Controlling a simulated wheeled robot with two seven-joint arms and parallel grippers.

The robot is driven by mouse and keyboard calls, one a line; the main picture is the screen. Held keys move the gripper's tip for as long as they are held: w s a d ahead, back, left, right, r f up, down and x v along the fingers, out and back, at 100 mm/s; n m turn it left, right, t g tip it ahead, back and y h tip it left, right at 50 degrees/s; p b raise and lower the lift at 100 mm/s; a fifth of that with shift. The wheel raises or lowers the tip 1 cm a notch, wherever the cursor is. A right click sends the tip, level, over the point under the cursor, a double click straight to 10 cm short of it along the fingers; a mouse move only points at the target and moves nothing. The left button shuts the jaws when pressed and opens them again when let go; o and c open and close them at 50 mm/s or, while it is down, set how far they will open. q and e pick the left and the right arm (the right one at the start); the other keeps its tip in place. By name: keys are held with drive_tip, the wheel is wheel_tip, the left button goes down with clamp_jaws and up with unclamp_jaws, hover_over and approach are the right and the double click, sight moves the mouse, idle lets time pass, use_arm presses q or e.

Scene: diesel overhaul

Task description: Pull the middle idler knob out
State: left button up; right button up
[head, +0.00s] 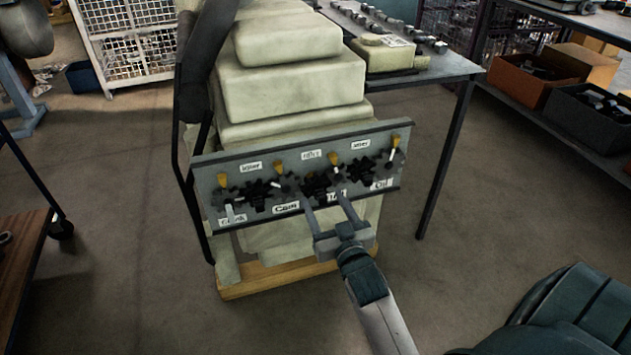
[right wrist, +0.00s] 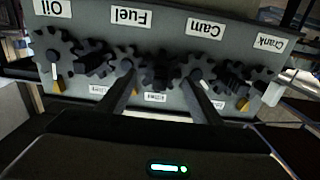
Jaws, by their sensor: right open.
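A grey panel (head: 232,168) on the engine front carries a row of dark gears above labels reading Crank, Cam, Fuel and Oil. The middle idler knob (head: 317,183) is a dark toothed piece in the row, between the Cam and Fuel gears. In the right wrist view the panel is upside down and the middle idler knob (right wrist: 160,74) is between my fingers. My right gripper (head: 327,203) is open in front of the panel, one finger to each side of the knob. In the right wrist view its fingertips (right wrist: 161,80) straddle the knob; contact cannot be told. My left gripper is not in view.
The pale engine block (head: 290,88) stands on a wooden base (head: 275,283). A table (head: 440,68) with small parts stands behind to the right. Bins (head: 528,84) sit on a right shelf. A brown-topped cart (head: 22,265) is at left. The floor beside the engine is clear.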

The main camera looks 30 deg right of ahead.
drive_tip(key=shift+p+v, duration=0.7)
drive_tip(key=shift+v, duration=1.6)
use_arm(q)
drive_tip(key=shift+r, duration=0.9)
use_arm(e)
drive_tip(key=s+a+f+n+g+y+p, duration=0.1)
drive_tip(key=s+a+f+g+p, duration=0.15)
drive_tip(key=f, duration=0.55)
drive_tip(key=s+a+f+n+g+y+p, duration=0.15)
drive_tip(key=a+f, duration=0.25)
drive_tip(key=f, duration=0.4)
drive_tip(key=s+a+f+n+g+y+p, duration=0.1)
drive_tip(key=s+a+f+g+y+p, duration=0.2)
drive_tip(key=f, duration=0.5)
use_arm(q)
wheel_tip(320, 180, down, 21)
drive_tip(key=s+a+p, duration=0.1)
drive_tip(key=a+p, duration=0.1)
drive_tip(key=p, duration=0.1)
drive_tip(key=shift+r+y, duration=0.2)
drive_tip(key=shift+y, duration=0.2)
use_arm(e)
drive_tip(key=s+a+f+n+g, duration=0.1)
drive_tip(key=s+a+f+g, duration=0.1)
drive_tip(key=s+f, duration=0.6)
drive_tip(key=s+a+f+g, duration=0.3)
drive_tip(key=s+a+f, duration=0.1)
drive_tip(key=s+f, duration=0.4)
drive_tip(key=shift+s+n, duration=0.35)
drive_tip(key=shift+s, duration=0.6)
